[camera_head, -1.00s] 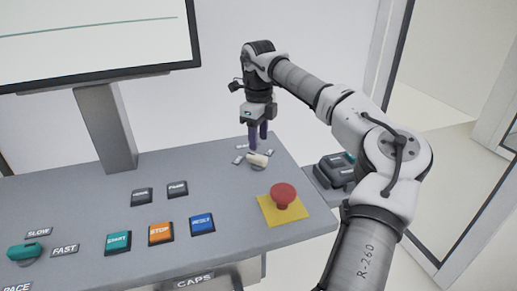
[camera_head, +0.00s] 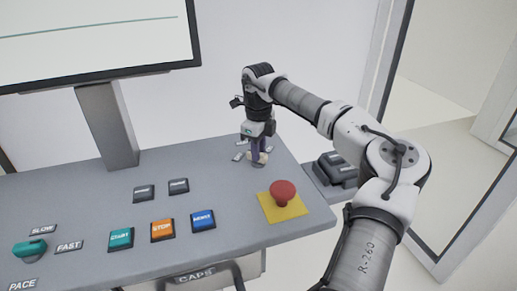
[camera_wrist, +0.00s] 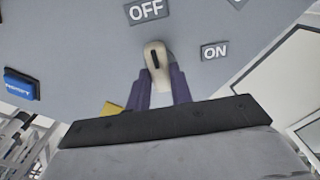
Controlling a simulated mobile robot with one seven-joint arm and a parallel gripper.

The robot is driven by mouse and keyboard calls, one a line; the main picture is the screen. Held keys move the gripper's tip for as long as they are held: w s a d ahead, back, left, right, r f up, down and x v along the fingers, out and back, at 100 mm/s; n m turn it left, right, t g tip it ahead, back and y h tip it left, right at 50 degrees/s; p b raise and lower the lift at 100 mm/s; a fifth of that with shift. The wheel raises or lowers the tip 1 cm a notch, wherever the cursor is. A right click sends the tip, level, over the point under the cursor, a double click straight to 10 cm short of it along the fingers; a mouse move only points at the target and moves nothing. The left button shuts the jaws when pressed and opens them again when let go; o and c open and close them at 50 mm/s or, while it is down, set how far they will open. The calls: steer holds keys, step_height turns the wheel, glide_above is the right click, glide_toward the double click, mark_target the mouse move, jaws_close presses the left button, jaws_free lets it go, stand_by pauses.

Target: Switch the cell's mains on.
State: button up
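The mains switch is a cream knob with a dark line (camera_wrist: 157,56), also seen in the head view (camera_head: 261,158) at the console's back right. In the wrist view its marked end points up, towards the OFF label (camera_wrist: 146,11). The ON label (camera_wrist: 214,51) is to its right. My gripper (camera_wrist: 160,75) is down at the knob, with one purple finger on either side of it. The fingers look open around it. I cannot tell whether they touch it. In the head view my gripper (camera_head: 259,153) partly hides the knob and labels.
A red mushroom button (camera_head: 283,192) on a yellow plate stands in front of the knob. Coloured push buttons (camera_head: 162,230) and a teal selector (camera_head: 30,249) are further left. A screen (camera_head: 95,45) stands at the back left. A dark device (camera_head: 335,169) is beyond the right edge.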

jaws_close()
steer(key=shift+m, duration=0.4)
steer(key=m+b, duration=0.1)
steer(key=m, duration=0.1)
steer(key=shift+m+b, duration=0.3)
steer(key=shift+m, duration=0.1)
steer(key=m+b, duration=0.1)
steer(key=m, duration=0.4)
steer(key=shift+m+b, duration=0.3)
steer(key=shift+b, duration=0.1)
steer(key=m+b, duration=0.1)
steer(key=m, duration=0.3)
steer(key=m+b, duration=0.1)
steer(key=m, duration=0.3)
steer(key=shift+m, duration=0.5)
steer(key=o, duration=0.9)
jaws_free()
